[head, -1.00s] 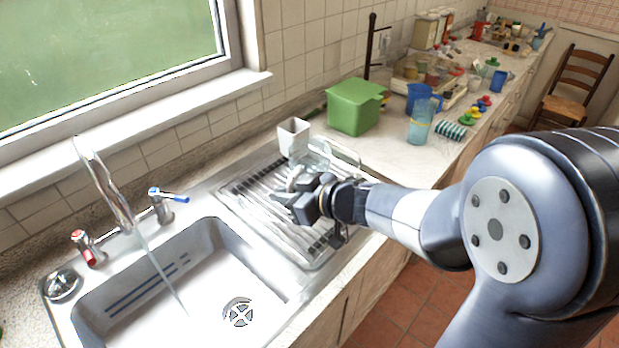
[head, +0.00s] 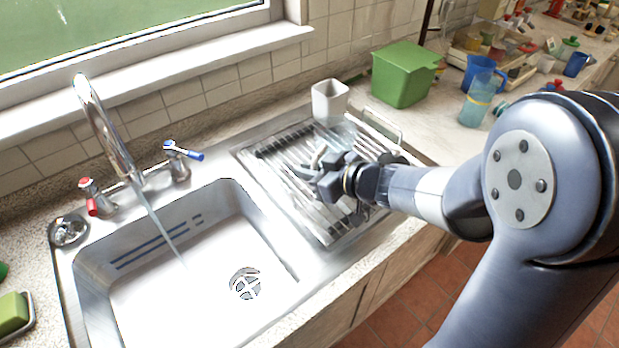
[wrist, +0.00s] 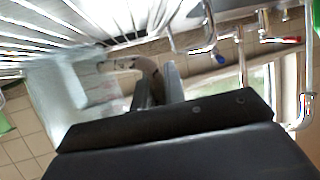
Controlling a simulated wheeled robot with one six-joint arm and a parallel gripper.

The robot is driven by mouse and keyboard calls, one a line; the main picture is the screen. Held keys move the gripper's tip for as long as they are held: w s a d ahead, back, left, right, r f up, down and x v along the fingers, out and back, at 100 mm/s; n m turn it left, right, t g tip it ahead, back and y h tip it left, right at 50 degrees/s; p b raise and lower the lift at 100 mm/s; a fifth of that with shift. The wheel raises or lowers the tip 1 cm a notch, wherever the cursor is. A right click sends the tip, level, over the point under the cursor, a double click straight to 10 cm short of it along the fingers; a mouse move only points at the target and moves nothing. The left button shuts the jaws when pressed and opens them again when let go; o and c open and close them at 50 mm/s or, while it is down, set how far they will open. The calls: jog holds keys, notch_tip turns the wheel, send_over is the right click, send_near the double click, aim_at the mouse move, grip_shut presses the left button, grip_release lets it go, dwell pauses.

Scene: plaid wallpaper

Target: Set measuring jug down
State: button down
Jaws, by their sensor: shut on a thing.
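The measuring jug (wrist: 62,95) is clear and see-through. In the wrist view it fills the left side, with its handle by my fingers. In the head view it is faint and partly hidden behind my gripper (head: 322,174). My gripper is shut on the jug's handle, and the fingers show in the wrist view (wrist: 158,84). The gripper and jug are over the ribbed metal draining rack (head: 283,152), right of the sink. I cannot tell whether the jug's base touches the rack.
A white cup-like container (head: 330,102) stands behind the rack. A green box (head: 403,76), a blue jug (head: 484,74) and a clear bottle (head: 476,104) stand on the counter to the right. The sink (head: 190,265) is at left, under a running tap (head: 103,125).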

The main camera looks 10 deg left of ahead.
jog(key=shift+f, duration=0.8)
jog(key=shift+f, duration=0.2)
jog(key=c, duration=1.5)
grip_release()
jog(key=shift+o, duration=0.2)
jog(key=shift+r, duration=0.25)
jog(key=shift+d+r, duration=0.15)
jog(key=shift+d, duration=0.1)
jog(key=p+v, duration=0.2)
jog(key=v, duration=0.9)
jog(key=shift+s, duration=0.25)
